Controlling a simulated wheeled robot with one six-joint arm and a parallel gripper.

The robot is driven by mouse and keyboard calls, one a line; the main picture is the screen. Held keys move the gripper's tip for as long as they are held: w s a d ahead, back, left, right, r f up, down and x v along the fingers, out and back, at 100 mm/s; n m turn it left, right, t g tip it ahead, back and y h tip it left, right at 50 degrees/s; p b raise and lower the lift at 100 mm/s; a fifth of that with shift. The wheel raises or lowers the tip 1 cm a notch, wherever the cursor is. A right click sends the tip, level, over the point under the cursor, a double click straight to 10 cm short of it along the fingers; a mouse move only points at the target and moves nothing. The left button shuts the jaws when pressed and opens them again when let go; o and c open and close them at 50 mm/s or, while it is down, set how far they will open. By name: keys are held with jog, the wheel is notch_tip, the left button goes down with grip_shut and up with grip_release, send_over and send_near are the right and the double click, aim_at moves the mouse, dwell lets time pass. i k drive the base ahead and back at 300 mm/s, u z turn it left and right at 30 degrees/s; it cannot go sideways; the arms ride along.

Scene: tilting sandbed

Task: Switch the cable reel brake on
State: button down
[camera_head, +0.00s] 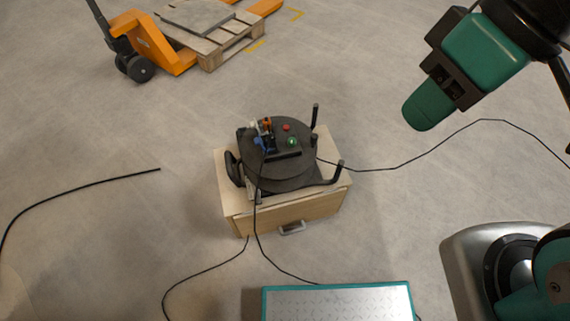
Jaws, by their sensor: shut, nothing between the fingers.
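A round black device (283,170), which looks like the cable reel, lies on a wooden box in the middle of the head view. On its top are a red button (286,127), a green button (292,141) and a small cluster of blue and orange parts (266,132). I cannot tell which part is the brake switch or how it is set. My gripper (420,112), teal with a rounded tip, is at the upper right, well apart from the device. It is shut and empty.
The wooden box (296,212) has a drawer handle at its front. Thin black cables run from it across the floor. A teal-edged metal plate (340,302) is at the bottom. An orange pallet jack (150,45) with a pallet (212,45) stands upper left.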

aim_at(259, 201)
jog(key=z, duration=0.3)
jog(key=k, duration=0.5)
jog(key=u, duration=1.05)
jog(key=k, duration=0.3)
jog(key=u, duration=0.35)
